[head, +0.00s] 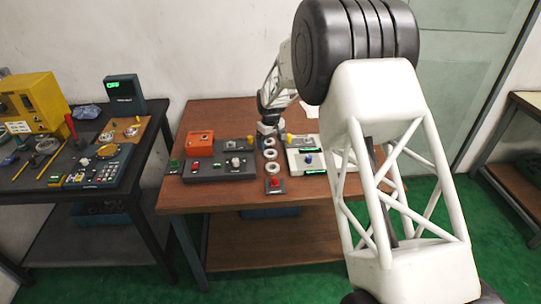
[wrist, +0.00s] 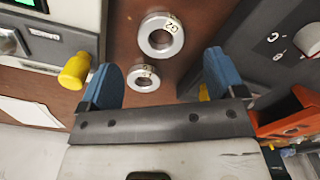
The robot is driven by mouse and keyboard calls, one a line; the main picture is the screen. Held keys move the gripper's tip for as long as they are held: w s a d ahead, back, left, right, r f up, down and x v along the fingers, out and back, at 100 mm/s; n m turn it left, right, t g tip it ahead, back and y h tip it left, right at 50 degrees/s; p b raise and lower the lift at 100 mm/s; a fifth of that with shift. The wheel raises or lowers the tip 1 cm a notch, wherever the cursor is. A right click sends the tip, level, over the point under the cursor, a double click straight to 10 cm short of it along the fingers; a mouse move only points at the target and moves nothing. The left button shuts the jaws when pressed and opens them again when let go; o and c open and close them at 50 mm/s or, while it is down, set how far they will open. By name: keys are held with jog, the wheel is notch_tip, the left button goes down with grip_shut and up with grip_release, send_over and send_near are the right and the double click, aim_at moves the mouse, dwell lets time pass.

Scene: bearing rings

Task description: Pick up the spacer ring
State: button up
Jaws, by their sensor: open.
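Three pale metal rings lie in a column on the brown table in the head view: a far ring (head: 269,142), a middle ring (head: 270,154) and a near ring (head: 272,168). I cannot tell which is the spacer ring. The wrist view shows two rings flat on the table, a larger tagged ring (wrist: 161,36) and a smaller tagged ring (wrist: 145,79); the tags are too small to read surely. My gripper (wrist: 160,62) is open and empty, its blue fingers apart above the table. The smaller ring appears between the fingers, nearer the left one. In the head view my gripper (head: 268,127) is beyond the rings.
An orange box (head: 200,144) and a dark control panel (head: 221,166) stand left of the rings. A light panel (head: 307,160) with a blue knob is to the right. A red button box (head: 275,184) is in front. A yellow knob (wrist: 74,71) is close to the left finger.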

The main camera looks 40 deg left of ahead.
aim_at(271, 151)
jog(key=shift+f, duration=0.15)
jog(key=shift+f, duration=2.45)
jog(key=c, duration=1.1)
jog(key=shift+c, duration=0.2)
jog(key=shift+r, duration=0.1)
notch_tip(271, 151, up, 10)
jog(key=w+d, duration=0.3)
jog(key=w, duration=0.1)
jog(key=w+d+r, duration=0.1)
jog(key=w+d, duration=0.2)
jog(key=w, duration=0.2)
jog(key=w+d+r, duration=0.1)
jog(key=w+d, duration=0.2)
jog(key=w, duration=0.1)
jog(key=shift+w, duration=0.3)
